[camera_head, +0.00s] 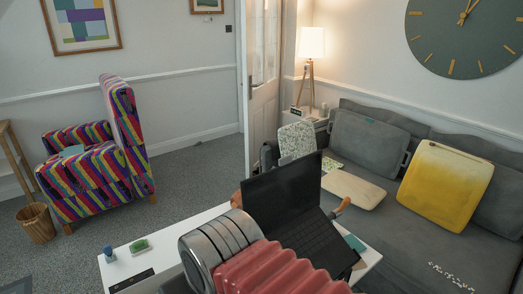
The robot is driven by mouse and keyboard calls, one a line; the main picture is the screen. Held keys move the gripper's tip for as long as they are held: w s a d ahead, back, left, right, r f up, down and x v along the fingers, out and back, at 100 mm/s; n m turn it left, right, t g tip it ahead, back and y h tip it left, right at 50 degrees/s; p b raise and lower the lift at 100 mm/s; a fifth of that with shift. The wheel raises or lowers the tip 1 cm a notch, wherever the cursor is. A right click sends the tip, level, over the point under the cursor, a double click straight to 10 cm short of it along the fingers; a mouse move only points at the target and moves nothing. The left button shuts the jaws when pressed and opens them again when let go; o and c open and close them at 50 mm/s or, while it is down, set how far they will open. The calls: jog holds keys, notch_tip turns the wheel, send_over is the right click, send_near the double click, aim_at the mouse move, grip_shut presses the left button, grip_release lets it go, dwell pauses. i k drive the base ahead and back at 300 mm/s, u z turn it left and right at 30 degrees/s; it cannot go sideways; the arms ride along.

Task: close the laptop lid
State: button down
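The black laptop stands open on a white table (205,222). Its lid (283,187) is raised, with the dark screen facing the camera. Its keyboard base (318,240) lies flat and extends to the lower right. A silver ribbed cylinder and pinkish-red bellows fill the near foreground and hide the laptop's lower left part; I cannot tell whether they belong to my arm. I cannot make out my gripper's fingers anywhere in this view.
A green-topped block (139,246) and a small blue item (108,253) lie on the table's left end. Small brown-orange shapes show left (237,200) and right (341,208) of the laptop. A grey sofa (425,245) with cushions stands right, a colourful armchair (95,165) left.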

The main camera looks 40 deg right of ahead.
aim_at(276, 197)
jog(key=u, duration=0.85)
jog(key=k, duration=0.2)
jog(key=z, duration=1.3)
